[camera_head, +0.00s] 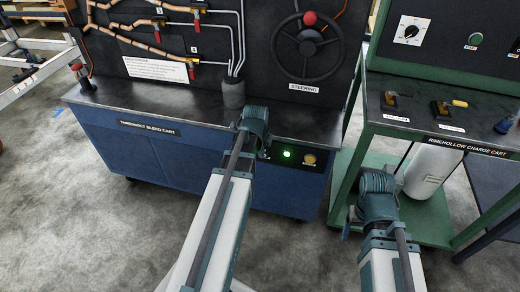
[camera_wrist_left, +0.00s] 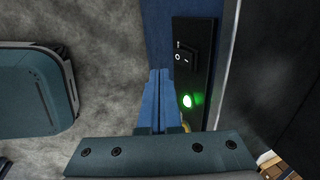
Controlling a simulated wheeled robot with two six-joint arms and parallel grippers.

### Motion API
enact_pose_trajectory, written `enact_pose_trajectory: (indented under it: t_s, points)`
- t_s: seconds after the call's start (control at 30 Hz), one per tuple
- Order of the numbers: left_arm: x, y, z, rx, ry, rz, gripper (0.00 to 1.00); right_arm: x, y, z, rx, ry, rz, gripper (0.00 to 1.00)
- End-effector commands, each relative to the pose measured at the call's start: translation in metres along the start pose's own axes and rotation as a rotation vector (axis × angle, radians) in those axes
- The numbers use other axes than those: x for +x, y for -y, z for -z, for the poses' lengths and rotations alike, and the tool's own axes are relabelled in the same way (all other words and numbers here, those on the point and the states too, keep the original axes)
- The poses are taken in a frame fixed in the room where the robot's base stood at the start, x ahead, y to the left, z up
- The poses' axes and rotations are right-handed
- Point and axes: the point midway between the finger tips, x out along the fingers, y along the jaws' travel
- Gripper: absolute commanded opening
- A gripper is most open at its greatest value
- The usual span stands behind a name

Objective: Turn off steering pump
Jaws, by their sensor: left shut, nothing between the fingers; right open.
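The blue bleed cart (camera_head: 215,160) has a black panel (camera_head: 300,147) low on its front. The panel carries a lit green lamp (camera_head: 287,154) and an amber round control (camera_head: 309,160). In the left wrist view a black rocker switch (camera_wrist_left: 186,57), marked O and I, sits on the panel beyond the green lamp (camera_wrist_left: 187,101). My left gripper (camera_wrist_left: 160,72) is shut and empty, its fingertips beside the panel; contact cannot be told. In the head view its fingers are hidden behind my wrist. My right gripper (camera_head: 352,216) is open, low before the green cart, away from the panel.
A steering wheel (camera_head: 306,45) with a red knob and a STEERING label (camera_head: 304,87) is above the panel. A grey cylinder (camera_head: 233,94) stands on the cart top. The green charge cart (camera_head: 358,165) stands at right, holding a white tank (camera_head: 430,170). Floor in front is clear.

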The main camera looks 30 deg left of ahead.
Motion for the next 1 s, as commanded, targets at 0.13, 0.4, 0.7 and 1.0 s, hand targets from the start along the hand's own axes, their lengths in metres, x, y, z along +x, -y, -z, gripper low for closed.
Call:
enact_pose_trajectory:
  t_s: [0.13, 0.4, 0.7, 1.0]
  points:
    - [-0.028, 0.003, 0.0, 0.0, 0.0, 0.0, 0.0, -0.027, -0.003, -0.002, 0.0, 0.0, 0.0, 0.75]
    - [-0.068, 0.006, 0.0, -0.001, 0.0, 0.0, 0.0, -0.066, -0.006, -0.004, 0.0, 0.0, 0.0, 0.75]
    - [-0.079, 0.006, -0.001, -0.001, 0.0, 0.0, 0.0, -0.077, -0.007, -0.004, 0.0, 0.0, 0.0, 0.75]
    - [-0.077, 0.005, -0.002, -0.001, 0.001, -0.004, 0.0, -0.075, -0.007, -0.004, 0.0, 0.0, 0.0, 0.75]
